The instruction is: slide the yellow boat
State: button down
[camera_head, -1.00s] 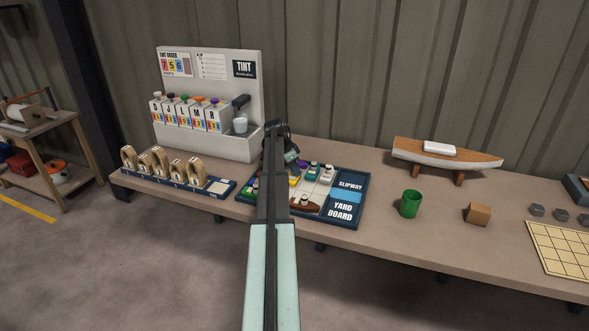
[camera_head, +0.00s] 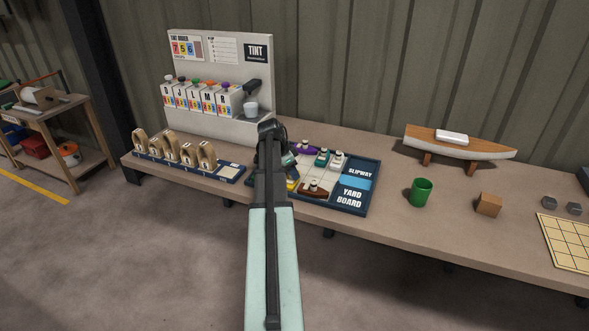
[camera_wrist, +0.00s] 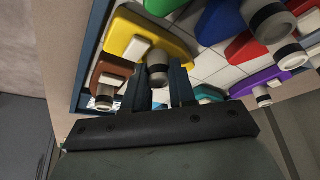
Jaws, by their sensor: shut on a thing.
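The yellow boat (camera_wrist: 127,27) shows large in the wrist view, with a white cabin block and a grey-and-white knob (camera_wrist: 157,73). My gripper (camera_wrist: 163,88) is shut on this knob, a dark finger on each side. In the head view my arm hides most of the boat; only a yellow sliver (camera_head: 291,184) shows. The boat lies on the yard board (camera_head: 350,207), a navy-framed tray with a light grid and a blue slipway patch at its right. The brown boat (camera_wrist: 104,78) sits close beside it at the tray's frame.
Blue (camera_wrist: 222,22), red (camera_wrist: 244,46), purple (camera_wrist: 270,79) and teal (camera_wrist: 208,93) boats crowd the board. A white-topped boat (camera_head: 337,161) stands near its back right. A green cup (camera_head: 420,192) and wooden block (camera_head: 488,205) stand right of the board; the tint dispenser (camera_head: 220,80) stands behind left.

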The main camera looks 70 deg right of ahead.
jog(key=c, duration=1.2)
grip_release()
jog(key=shift+a, duration=0.4)
jog(key=shift+c, duration=0.2)
jog(key=o, duration=0.3)
jog(key=shift+d, duration=0.15)
jog(key=v, duration=1.3)
jog(key=shift+w+r, duration=0.1)
jog(key=shift+r, duration=0.25)
